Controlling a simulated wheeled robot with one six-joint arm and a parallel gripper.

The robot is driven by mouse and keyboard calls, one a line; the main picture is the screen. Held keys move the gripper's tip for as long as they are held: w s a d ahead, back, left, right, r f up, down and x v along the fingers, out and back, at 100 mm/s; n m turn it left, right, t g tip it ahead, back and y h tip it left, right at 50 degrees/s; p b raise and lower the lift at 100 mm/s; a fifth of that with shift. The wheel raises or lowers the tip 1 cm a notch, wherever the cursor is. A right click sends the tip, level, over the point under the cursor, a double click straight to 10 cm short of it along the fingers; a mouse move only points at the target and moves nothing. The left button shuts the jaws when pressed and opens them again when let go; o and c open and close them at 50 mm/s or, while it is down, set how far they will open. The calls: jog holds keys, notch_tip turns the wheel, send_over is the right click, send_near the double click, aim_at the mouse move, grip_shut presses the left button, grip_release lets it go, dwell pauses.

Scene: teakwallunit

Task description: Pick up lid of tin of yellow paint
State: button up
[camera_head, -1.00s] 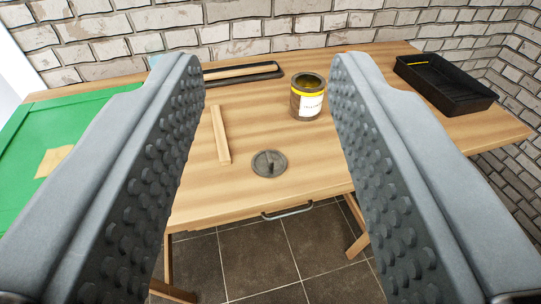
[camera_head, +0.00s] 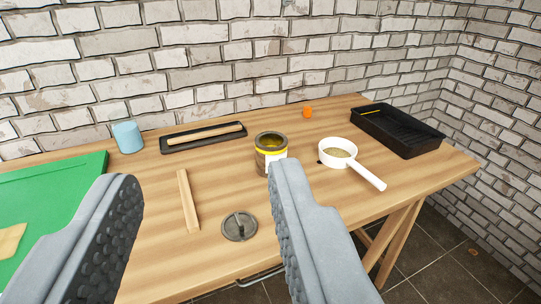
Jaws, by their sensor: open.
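The lid (camera_head: 239,226) is a round grey disc with a raised grip across its top. It lies flat on the wooden table, near the front edge. The tin of yellow paint (camera_head: 268,158) stands open behind it, dark with a yellow band and a white label; its lower right part is hidden by my right finger. My gripper (camera_head: 195,185) is open and empty. Its two grey studded fingers stand wide apart in the foreground, and the lid shows between them, closer to the right finger. The gripper is not touching the lid.
A wooden stick (camera_head: 188,201) lies left of the lid. A green board (camera_head: 60,190), blue cup (camera_head: 128,137), black narrow tray (camera_head: 203,137), orange ball (camera_head: 307,112), white handled pan (camera_head: 338,152) and black paint tray (camera_head: 397,131) are also on the table (camera_head: 330,205). A brick wall stands behind.

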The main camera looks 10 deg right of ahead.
jog(key=o, duration=0.3)
jog(key=shift+w, duration=0.1)
jog(key=o, duration=0.6)
jog(key=shift+w+f+g, duration=0.2)
jog(key=shift+w+g, duration=0.4)
jog(key=shift+w, duration=0.55)
jog(key=n+g, duration=0.3)
jog(key=g, duration=1.3)
send_over(239, 219)
jog(key=f, duration=2.2)
jog(key=shift+s+d+f, duration=0.25)
jog(key=shift+f, duration=0.05)
jog(key=shift+w+a+f, duration=0.15)
jog(key=shift+f, duration=1.2)
jog(key=shift+w+a+f, duration=0.1)
jog(key=shift+w+f, duration=0.05)
jog(key=shift+f, duration=1.2)
